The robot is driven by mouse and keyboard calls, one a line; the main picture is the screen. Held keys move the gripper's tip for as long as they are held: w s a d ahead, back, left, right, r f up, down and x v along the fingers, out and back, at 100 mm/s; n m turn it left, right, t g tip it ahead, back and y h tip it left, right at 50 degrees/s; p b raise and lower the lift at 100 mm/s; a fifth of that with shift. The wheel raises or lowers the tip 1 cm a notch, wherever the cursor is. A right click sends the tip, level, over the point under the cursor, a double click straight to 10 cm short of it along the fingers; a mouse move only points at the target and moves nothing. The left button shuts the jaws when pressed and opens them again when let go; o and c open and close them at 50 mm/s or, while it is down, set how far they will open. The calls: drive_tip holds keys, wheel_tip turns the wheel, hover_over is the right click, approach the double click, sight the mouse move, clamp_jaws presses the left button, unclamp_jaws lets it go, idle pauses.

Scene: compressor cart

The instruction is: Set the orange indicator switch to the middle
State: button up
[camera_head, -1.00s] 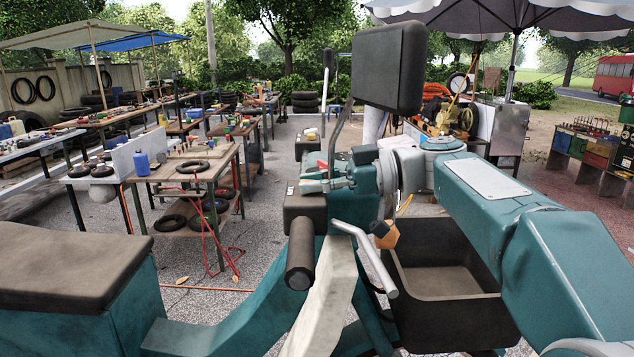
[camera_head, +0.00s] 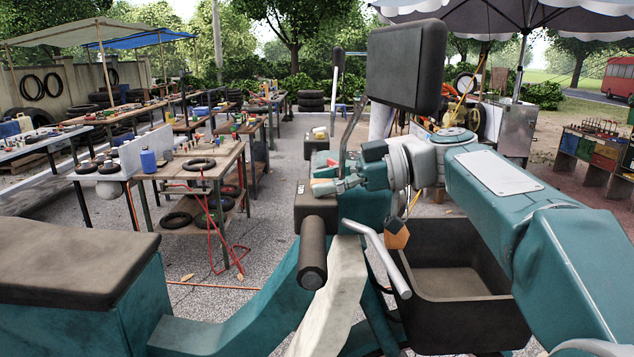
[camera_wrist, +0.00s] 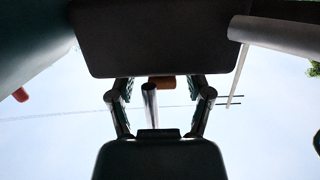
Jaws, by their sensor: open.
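A small orange piece (camera_wrist: 162,82), which looks like the indicator switch, shows in the wrist view under the edge of a dark housing (camera_wrist: 155,40). Most of it is hidden, so I cannot tell its position. My gripper (camera_wrist: 160,95) is open, with one finger on each side of the orange piece; I cannot tell whether it touches. In the head view my gripper (camera_head: 318,187) is at the dark control box (camera_head: 312,210) on the teal vehicle's handlebar. Small yellow and red spots show there, too small to identify.
A dark mirror (camera_head: 407,65) rises on a stalk close above my wrist. A dark grip (camera_head: 313,250), a metal lever (camera_head: 378,255) and an orange lamp (camera_head: 396,235) lie below. A dark bin (camera_head: 465,310) stands at the right. A wooden workbench (camera_head: 190,172) stands behind, left.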

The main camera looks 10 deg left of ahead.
drive_tip(key=v, duration=1)
drive_tip(key=shift+w+d, duration=0.25)
drive_tip(key=shift+d, duration=0.1)
drive_tip(key=s+d+f+m+t+h, duration=0.4)
drive_tip(key=s+d+f+m+h, duration=0.3)
drive_tip(key=s+f+m, duration=0.3)
drive_tip(key=s+d+f+m+t+h, duration=0.5)
drive_tip(key=s+d+f+m+h, duration=0.3)
drive_tip(key=s+f, duration=0.5)
wheel_tip(320, 180, down, 4)
drive_tip(key=d+m, duration=0.1)
drive_tip(key=m, duration=0.1)
drive_tip(key=shift+d+r+m, duration=0.15)
drive_tip(key=shift+d+m, duration=0.1)
drive_tip(key=shift+m, duration=0.05)
